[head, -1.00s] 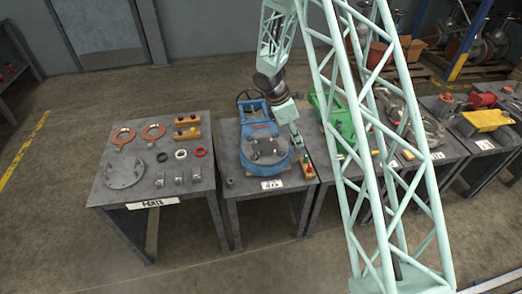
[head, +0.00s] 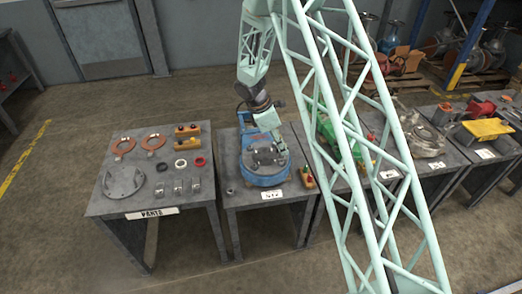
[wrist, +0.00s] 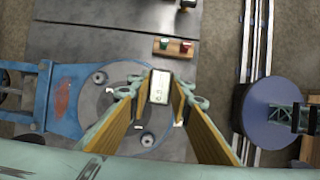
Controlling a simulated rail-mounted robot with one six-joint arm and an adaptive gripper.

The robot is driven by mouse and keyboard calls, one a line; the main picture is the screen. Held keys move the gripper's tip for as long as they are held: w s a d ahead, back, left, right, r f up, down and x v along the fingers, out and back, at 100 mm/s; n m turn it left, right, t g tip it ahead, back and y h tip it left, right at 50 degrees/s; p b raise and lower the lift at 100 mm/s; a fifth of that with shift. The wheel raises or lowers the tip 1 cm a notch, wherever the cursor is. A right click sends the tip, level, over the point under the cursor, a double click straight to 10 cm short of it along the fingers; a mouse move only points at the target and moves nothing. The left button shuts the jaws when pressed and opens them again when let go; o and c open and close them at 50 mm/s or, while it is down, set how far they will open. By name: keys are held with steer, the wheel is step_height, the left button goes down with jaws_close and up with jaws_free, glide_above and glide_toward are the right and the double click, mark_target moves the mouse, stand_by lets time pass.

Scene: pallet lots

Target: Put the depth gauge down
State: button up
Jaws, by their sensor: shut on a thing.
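My gripper (head: 282,147) is over the right side of the blue machine (head: 264,174) on the second table (head: 232,204). In the wrist view its yellow-lined fingers (wrist: 160,100) are shut on the depth gauge (wrist: 159,87), a small pale boxy thing with a light face. The gauge's lower part is hidden or too small to make out. Below it, the machine's round grey plate with bolts (wrist: 112,105) shows to the left. I cannot tell how high the gauge is above the surface.
A wooden block with red and green pieces (wrist: 173,47) lies near the table edge; it also shows in the head view (head: 308,179). The parts table (head: 150,228) at left holds rings and a disc (head: 123,180). A green machine (head: 335,140) stands right.

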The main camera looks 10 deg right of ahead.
steer(key=w+a, duration=0.5)
steer(key=a, duration=0.3)
steer(key=shift+f, duration=0.45)
steer(key=shift+f+b, duration=0.6)
steer(key=shift+f, duration=1.15)
steer(key=shift+f, duration=0.1)
steer(key=o, duration=1.1)
steer(key=shift+p+v, duration=0.9)
steer(key=shift+v, duration=5.2)
